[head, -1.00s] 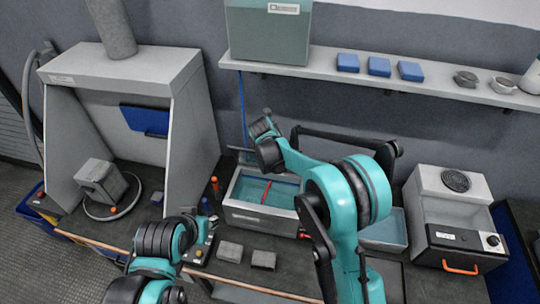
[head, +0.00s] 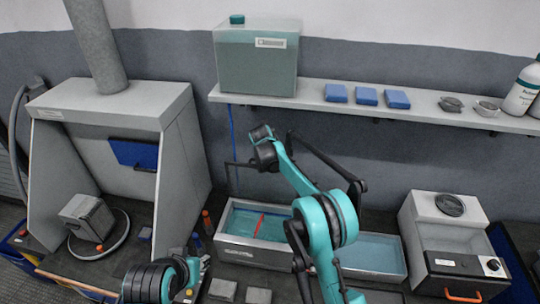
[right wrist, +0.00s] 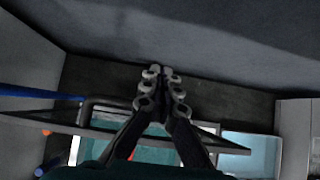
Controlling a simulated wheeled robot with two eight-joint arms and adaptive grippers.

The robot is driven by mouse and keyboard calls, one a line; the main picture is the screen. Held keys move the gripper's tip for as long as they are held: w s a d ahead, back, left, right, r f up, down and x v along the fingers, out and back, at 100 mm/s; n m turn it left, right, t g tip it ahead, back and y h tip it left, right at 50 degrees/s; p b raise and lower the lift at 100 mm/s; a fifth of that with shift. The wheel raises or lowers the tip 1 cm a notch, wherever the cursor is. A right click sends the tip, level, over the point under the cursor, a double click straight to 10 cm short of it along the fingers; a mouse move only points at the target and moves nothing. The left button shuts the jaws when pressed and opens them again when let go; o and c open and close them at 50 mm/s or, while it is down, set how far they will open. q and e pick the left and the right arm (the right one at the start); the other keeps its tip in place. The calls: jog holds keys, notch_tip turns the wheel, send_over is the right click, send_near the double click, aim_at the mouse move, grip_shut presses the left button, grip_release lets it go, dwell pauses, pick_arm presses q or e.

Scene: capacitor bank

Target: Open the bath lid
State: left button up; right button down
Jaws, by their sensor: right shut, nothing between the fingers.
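The bath (head: 250,252) is a grey open tank with teal liquid and a red strip (head: 259,225) inside, at the middle of the bench. A thin dark frame, which looks like its lid (head: 227,178), stands raised at the bath's back edge, partly behind my right arm. In the right wrist view the lid (right wrist: 45,121) shows nearly edge-on, crossing above the teal liquid. My right gripper (right wrist: 161,72) is shut and empty, its tips over the lid's far side; I cannot tell whether it touches the lid. In the head view its fingers cannot be made out. My left arm is low at the left; its gripper is not visible.
A second shallow tray (head: 372,256) adjoins the bath's right. A hot plate unit (head: 455,250) stands farther right. A fume hood (head: 180,150) stands left. A shelf (head: 420,112) with a large tank (head: 257,65) runs above. Two grey blocks (head: 258,296) lie in front.

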dwell(0.4)
jog(key=v, duration=1.2)
jog(key=s+d+m+b, duration=0.6)
jog(key=s+d+m, duration=0.2)
jog(key=s+m, duration=0.15)
jog(key=s+d+f+m+b, duration=0.3)
jog(key=s+f+m, duration=0.3)
jog(key=s, duration=0.5)
jog(key=s+d+f+m+y+b, duration=0.1)
jog(key=s+d+f+m+b, duration=0.2)
jog(key=s+m, duration=0.7)
jog(key=s+d+f+m+b, duration=0.3)
jog(key=s+f+m+b, duration=0.3)
jog(key=s+f, duration=0.5)
jog(key=shift+s+d+m+y, duration=0.3)
jog(key=shift+s+m, duration=0.4)
jog(key=shift+m, duration=0.35)
